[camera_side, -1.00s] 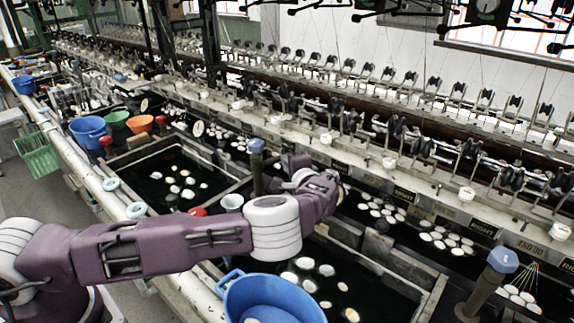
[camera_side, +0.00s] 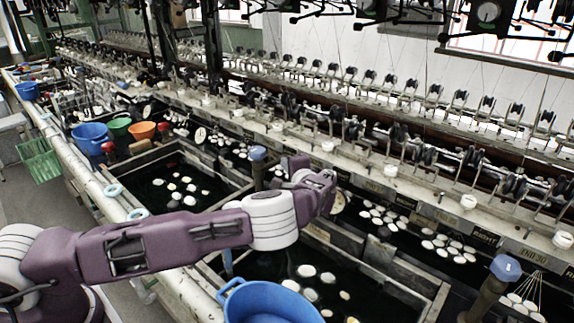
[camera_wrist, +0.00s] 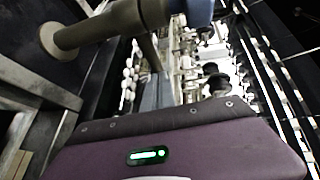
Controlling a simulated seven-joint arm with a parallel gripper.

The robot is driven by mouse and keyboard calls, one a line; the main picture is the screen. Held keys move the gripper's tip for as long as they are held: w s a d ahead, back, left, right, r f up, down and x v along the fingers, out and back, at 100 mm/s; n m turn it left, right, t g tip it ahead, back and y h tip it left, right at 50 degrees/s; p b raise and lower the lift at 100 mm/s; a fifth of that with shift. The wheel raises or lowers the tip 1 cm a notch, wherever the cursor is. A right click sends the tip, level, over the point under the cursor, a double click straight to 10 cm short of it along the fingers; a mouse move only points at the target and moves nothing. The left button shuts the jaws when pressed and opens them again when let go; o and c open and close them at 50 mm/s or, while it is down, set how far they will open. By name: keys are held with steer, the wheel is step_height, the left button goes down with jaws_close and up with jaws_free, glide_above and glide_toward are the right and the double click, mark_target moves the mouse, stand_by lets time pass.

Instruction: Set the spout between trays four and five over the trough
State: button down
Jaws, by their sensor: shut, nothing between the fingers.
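A similar blue-capped pipe (camera_side: 505,268) stands at the lower right. I cannot tell which spout is the one between trays four and five. In the wrist view, a brown tube with a flared end (camera_wrist: 62,40) runs across the top, beside a blue part (camera_wrist: 200,10).
Open basins of dark water with white cocoons lie behind (camera_side: 180,190) and in front (camera_side: 345,300) of my arm. A blue tub (camera_side: 265,305) sits close below my forearm. Reeling machinery (camera_side: 400,140) lines the back. Coloured bowls (camera_side: 142,130) stand at the left.

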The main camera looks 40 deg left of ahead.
steer(key=shift+d, duration=0.1)
steer(key=d+r, duration=0.3)
steer(key=d, duration=1)
steer(key=s+a+r+n+g+h, duration=0.4)
steer(key=s+a+r+n+g, duration=0.25)
steer(key=a+r, duration=0.35)
steer(key=s+a+r+n+h, duration=0.15)
steer(key=s+r+h, duration=0.25)
steer(key=s, duration=0.5)
steer(key=s+d+r+t+h, duration=0.1)
steer(key=s+d+r+h, duration=0.2)
steer(key=s, duration=0.5)
steer(key=s+d+r+t+h, duration=0.1)
steer(key=s+d+r+h, duration=0.15)
steer(key=s, duration=0.65)
steer(key=s+d+f+m+t, duration=0.1)
steer(key=s+d, duration=0.1)
steer(key=s, duration=0.5)
steer(key=s+d+f+m+t, duration=0.1)
steer(key=s+d, duration=0.1)
steer(key=s, duration=0.5)
steer(key=shift+d+f, duration=0.25)
steer(key=shift+f, duration=0.15)
